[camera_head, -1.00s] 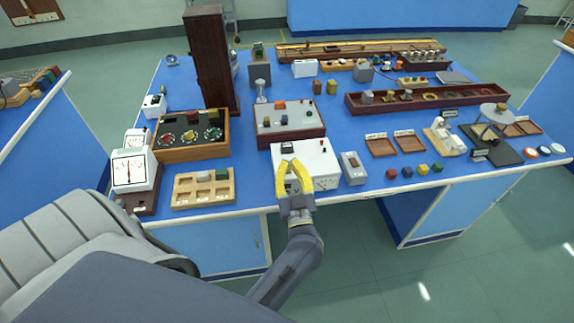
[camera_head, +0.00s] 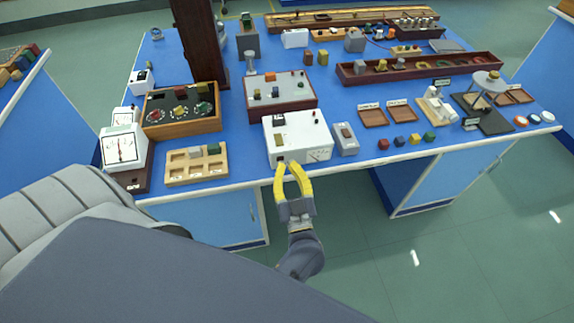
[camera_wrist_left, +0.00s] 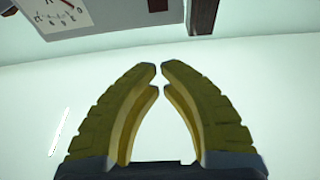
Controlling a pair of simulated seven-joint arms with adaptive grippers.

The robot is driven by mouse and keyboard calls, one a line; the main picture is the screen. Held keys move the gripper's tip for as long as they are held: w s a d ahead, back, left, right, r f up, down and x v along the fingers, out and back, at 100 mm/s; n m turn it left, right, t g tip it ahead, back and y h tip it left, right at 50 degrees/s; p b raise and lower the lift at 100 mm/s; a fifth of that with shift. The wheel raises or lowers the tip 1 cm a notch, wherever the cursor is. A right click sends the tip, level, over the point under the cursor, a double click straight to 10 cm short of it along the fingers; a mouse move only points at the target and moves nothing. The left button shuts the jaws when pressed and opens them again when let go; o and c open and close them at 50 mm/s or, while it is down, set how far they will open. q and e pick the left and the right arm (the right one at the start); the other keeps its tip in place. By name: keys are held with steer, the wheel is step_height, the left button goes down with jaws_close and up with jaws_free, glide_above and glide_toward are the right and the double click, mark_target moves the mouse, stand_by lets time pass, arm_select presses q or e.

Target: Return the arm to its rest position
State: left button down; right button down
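My left gripper (camera_head: 291,168), with yellow fingers, is just in front of the bench's front edge, below the white power box (camera_head: 297,139). Its fingers are apart with a narrow gap at the tips, and nothing is between them. In the left wrist view the fingers (camera_wrist_left: 160,68) converge with a small gap over a pale, empty background. Part of a white dial panel (camera_wrist_left: 70,15) shows at that view's upper left. My right gripper is not in view.
The blue bench (camera_head: 240,160) carries many items behind the gripper. A wooden tray (camera_head: 197,164) and a white meter (camera_head: 122,148) stand left; a grey switch box (camera_head: 345,139) and several coloured cubes (camera_head: 399,141) lie right. Open floor (camera_head: 450,255) lies in front.

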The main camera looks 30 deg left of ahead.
arm_select(q)
steer(key=w+d+f+m+t+h, duration=0.1)
steer(key=d+f+m+h, duration=0.4)
steer(key=f, duration=0.5)
steer(key=w+d+f+m+t+h, duration=0.2)
steer(key=d+f+m+h, duration=0.3)
steer(key=f, duration=0.4)
steer(key=s+d+f+m+g+h, duration=0.1)
steer(key=s+f+g+h, duration=0.25)
steer(key=f, duration=0.65)
steer(key=s+f+m+g+h, duration=0.2)
steer(key=s+f, duration=0.2)
steer(key=f, duration=0.7)
steer(key=s+a+f+g, duration=0.4)
steer(key=s+f+g, duration=0.2)
steer(key=s+f, duration=0.85)
steer(key=s+a+f+g, duration=0.3)
steer(key=s+a+f, duration=0.1)
steer(key=s, duration=0.6)
steer(key=s+a+f+n+g+y, duration=0.1)
steer(key=s+a+f+g, duration=0.2)
steer(key=s, duration=0.7)
step_height(320, 180, down, 2)
steer(key=shift+a+f, duration=0.1)
steer(key=shift+a, duration=1)
steer(key=shift+w, duration=0.1)
